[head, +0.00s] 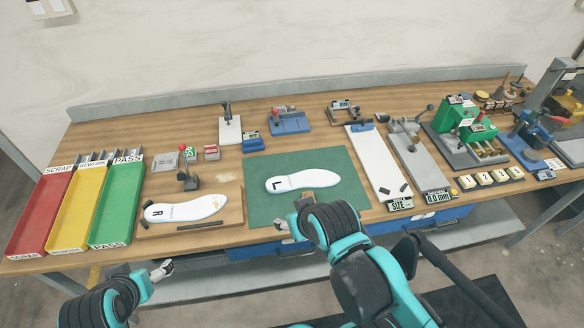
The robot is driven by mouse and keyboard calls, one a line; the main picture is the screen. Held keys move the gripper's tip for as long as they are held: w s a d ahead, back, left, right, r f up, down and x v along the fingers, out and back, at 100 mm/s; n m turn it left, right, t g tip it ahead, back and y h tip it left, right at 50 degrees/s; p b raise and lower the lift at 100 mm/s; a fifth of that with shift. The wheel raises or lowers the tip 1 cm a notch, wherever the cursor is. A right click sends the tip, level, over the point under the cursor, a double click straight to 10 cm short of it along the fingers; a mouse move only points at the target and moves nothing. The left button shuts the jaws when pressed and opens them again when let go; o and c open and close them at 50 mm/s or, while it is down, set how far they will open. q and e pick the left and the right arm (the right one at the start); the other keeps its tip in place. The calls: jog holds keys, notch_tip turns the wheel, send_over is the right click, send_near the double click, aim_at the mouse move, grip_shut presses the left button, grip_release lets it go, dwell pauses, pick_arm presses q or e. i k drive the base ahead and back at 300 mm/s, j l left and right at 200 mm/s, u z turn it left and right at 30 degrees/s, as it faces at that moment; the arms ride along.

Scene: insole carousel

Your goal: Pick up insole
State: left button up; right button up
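A white insole marked L (302,181) lies flat on the green mat (335,200). A second white insole marked R (185,208) lies on a wooden board (222,215) to the left. My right gripper (284,226) is at the mat's front edge, just in front of the L insole and apart from it; its fingers are small and partly hidden by my arm. My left gripper (163,268) is in front of the table edge, below the R insole, with nothing seen in it. How far either gripper's fingers are apart is too small to tell.
Red SCRAP (17,252), yellow REWORK (67,240) and green PASS (107,235) trays stand at the left. A lever stand (187,180) rises behind the R insole. A white SIZE board (380,165) and a grey gauge (418,165) stand right of the mat.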

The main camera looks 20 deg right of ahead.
aim_at(308, 178)
jog(key=i+j+z, duration=0.15)
jog(key=i, duration=0.25)
jog(key=z, duration=1.95)
